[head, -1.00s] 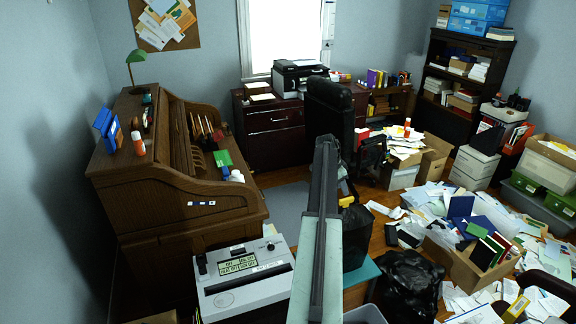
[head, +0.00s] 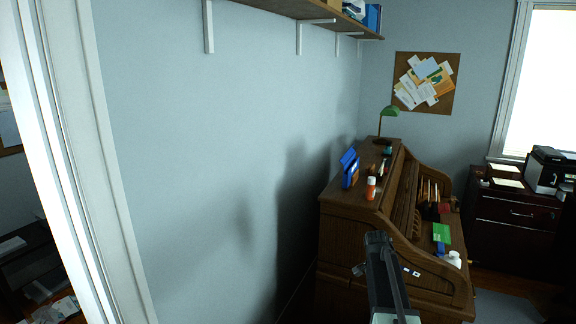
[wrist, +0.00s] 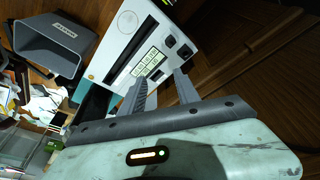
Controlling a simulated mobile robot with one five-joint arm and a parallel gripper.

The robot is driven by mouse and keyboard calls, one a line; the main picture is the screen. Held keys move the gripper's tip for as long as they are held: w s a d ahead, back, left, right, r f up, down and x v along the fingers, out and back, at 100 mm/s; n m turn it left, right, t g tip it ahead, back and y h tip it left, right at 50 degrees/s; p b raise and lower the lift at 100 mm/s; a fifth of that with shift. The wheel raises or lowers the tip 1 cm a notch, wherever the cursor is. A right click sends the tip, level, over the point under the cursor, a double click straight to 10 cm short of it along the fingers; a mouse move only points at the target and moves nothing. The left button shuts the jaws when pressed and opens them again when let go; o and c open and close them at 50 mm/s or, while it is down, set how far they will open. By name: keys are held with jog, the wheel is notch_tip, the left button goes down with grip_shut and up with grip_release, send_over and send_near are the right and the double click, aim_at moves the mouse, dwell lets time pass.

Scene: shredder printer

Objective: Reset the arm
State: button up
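My arm (head: 385,280) rises at the lower middle of the head view, in front of the roll-top desk. My gripper (wrist: 162,82) shows in the wrist view with its two grey fingers apart and nothing visible between them. Beyond the fingertips is a white-grey shredder (wrist: 128,22) with a dark slot and a label panel. I cannot tell how far it is from the fingers. The shredder is not visible in the head view.
The brown roll-top desk (head: 345,222) stands right of a bare wall (head: 220,170). A white door frame (head: 85,150) is at left, a shelf (head: 285,8) above. A printer (head: 545,168) is at far right. The wrist view shows a grey bin (wrist: 50,52) and scattered papers (wrist: 40,100).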

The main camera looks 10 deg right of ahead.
jog(key=s+a+f+n, duration=0.1)
jog(key=s+a+n, duration=0.3)
jog(key=a, duration=1.2)
jog(key=s+a+n+y, duration=0.2)
jog(key=s+a+n, duration=0.7)
jog(key=s, duration=0.3)
jog(key=shift+a+f+n+g+y+b, duration=0.4)
jog(key=shift+a+f, duration=0.05)
jog(key=shift+a, duration=0.15)
